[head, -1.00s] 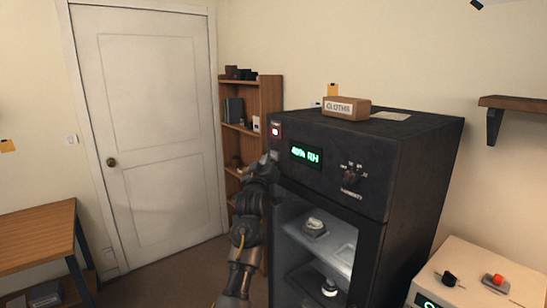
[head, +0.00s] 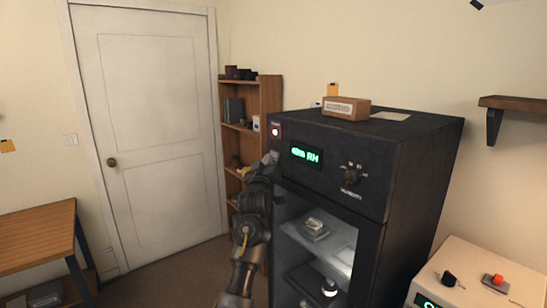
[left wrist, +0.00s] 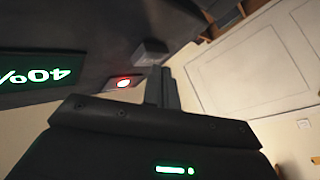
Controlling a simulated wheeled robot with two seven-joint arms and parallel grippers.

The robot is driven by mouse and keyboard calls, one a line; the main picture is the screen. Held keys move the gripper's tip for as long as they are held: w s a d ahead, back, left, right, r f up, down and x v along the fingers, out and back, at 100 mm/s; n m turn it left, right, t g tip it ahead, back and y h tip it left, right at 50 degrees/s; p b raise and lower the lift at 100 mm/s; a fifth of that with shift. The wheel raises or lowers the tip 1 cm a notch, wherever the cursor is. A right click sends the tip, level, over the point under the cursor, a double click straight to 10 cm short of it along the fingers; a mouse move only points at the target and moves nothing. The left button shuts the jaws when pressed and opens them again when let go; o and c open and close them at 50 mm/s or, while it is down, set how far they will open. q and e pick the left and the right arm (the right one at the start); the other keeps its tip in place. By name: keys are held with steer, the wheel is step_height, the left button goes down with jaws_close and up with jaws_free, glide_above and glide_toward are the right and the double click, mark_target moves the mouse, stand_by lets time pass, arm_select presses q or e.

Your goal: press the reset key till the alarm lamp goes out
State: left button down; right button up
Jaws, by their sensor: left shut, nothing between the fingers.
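The alarm lamp (head: 275,131) is at the upper left of the dark cabinet's front. It also shows in the left wrist view (left wrist: 124,82), glowing red with a bright centre. A grey block that looks like the reset key (left wrist: 150,50) stands out from the panel close to the lamp. My left gripper (head: 268,160) is at the cabinet's front left edge, just below the lamp. Its fingers (left wrist: 163,88) are shut and empty, with their tips at the grey block; I cannot tell whether they touch it. My right gripper is not in view.
The dark cabinet (head: 415,150) has a green humidity display (head: 306,155), a dial (head: 351,173) and a glass front with items on shelves. A cardboard box (head: 346,108) sits on top. A wooden bookshelf (head: 270,95) stands behind my left arm. A white unit (head: 455,262) is at lower right.

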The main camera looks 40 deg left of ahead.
arm_select(q)
steer(key=shift+w+d, duration=0.1)
steer(key=shift+w, duration=0.35)
stand_by(0.6)
steer(key=shift+s, duration=0.15)
stand_by(0.3)
steer(key=shift+s+a, duration=0.2)
steer(key=shift+s, duration=0.5)
steer(key=shift+p, duration=0.3)
steer(key=s, duration=0.1)
steer(key=s+a+p, duration=0.1)
steer(key=s, duration=0.2)
steer(key=shift+s+a, duration=0.25)
steer(key=shift+s, duration=0.15)
